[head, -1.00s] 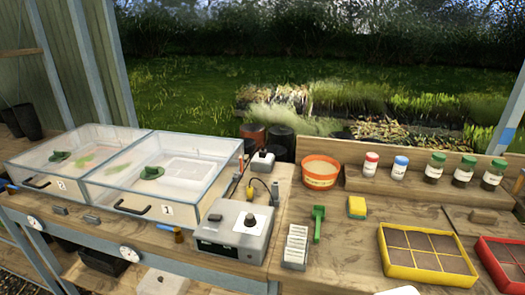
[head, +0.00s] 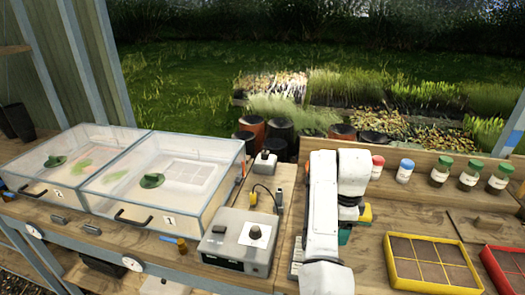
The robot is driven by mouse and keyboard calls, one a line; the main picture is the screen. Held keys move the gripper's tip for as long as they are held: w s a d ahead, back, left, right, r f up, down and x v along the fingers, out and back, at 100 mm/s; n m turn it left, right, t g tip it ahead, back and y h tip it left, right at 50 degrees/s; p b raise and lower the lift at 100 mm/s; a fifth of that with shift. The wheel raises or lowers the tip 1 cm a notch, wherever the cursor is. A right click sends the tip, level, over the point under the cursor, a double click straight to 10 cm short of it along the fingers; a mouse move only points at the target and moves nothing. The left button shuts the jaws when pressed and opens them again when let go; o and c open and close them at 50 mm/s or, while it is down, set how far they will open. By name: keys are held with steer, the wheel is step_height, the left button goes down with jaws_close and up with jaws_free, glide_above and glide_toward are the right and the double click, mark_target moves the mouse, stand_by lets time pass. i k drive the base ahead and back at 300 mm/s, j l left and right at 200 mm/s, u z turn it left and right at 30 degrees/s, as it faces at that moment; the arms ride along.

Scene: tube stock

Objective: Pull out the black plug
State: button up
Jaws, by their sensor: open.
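The black plug (head: 279,199) is a small dark upright piece at the right of the cables, on the bench behind the grey control box (head: 240,238). A yellow plug (head: 252,199) stands just left of it, with a dark cable curving between them. The sockets are too small to make out. My white arm reaches up from the bottom, right of the black plug and apart from it in the picture. I cannot make out my gripper's fingers; they do not show in the head view.
Two clear-lidded propagator boxes (head: 130,215) fill the left. A small white box (head: 264,166) stands behind the plugs. Capped jars (head: 439,172) line the back right shelf. A yellow-rimmed seed tray (head: 395,283) lies right. My arm covers the orange pot and most of the label rack.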

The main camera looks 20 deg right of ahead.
mark_target(265, 155)
steer(key=i, duration=1.7)
